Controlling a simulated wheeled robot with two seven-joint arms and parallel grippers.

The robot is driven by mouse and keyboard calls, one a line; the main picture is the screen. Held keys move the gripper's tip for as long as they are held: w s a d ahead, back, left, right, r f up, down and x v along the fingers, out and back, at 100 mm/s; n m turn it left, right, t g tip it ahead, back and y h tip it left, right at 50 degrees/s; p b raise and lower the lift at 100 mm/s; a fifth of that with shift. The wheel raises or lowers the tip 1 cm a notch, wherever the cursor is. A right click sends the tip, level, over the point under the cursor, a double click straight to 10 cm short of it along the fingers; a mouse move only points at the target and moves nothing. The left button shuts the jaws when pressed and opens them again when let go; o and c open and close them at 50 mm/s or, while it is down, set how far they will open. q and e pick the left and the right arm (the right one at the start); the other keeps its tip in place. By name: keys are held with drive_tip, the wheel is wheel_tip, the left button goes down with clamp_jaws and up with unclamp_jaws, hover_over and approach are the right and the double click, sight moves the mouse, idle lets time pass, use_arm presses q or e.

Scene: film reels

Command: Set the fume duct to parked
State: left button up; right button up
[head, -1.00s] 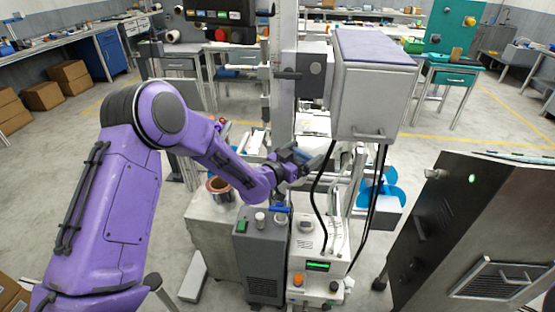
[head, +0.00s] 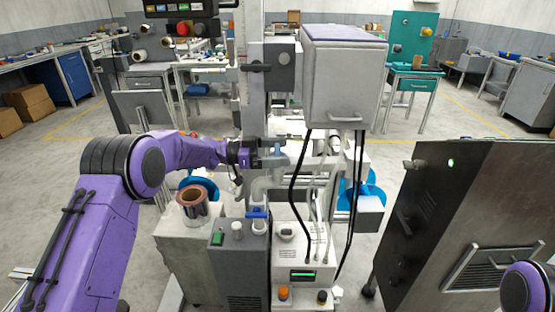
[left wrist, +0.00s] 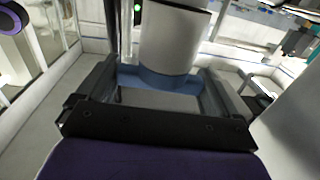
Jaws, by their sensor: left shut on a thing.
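The fume duct shows in the head view as a pale curved pipe (head: 261,188) rising behind the small grey and white units. My left gripper (head: 276,152) reaches it from the left at the pipe's upper end. In the left wrist view a white cylinder (left wrist: 172,42) with a blue collar (left wrist: 160,80) stands between the two fingers of my left gripper (left wrist: 163,95), which is shut on it. The fingers partly hide the collar. My right gripper is out of view; only a purple part of my right arm shows at the lower right.
A large grey box (head: 342,85) with black cables hangs just right of the left gripper. A copper-coloured reel (head: 192,200) sits on a grey block to the left. A dark metal cabinet (head: 455,220) with a green light stands at the right.

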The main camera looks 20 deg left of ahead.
use_arm(q)
drive_tip(key=shift+m+g+h+b, duration=0.3)
drive_tip(key=shift+m+g+b, duration=0.2)
drive_tip(key=shift+g, duration=0.3)
drive_tip(key=shift+r, duration=0.1)
drive_tip(key=o, duration=1.1)
drive_tip(key=shift+d, duration=0.1)
drive_tip(key=shift+o, duration=0.2)
drive_tip(key=b+v, duration=0.2)
drive_tip(key=v, duration=0.8)
drive_tip(key=shift+a, duration=0.25)
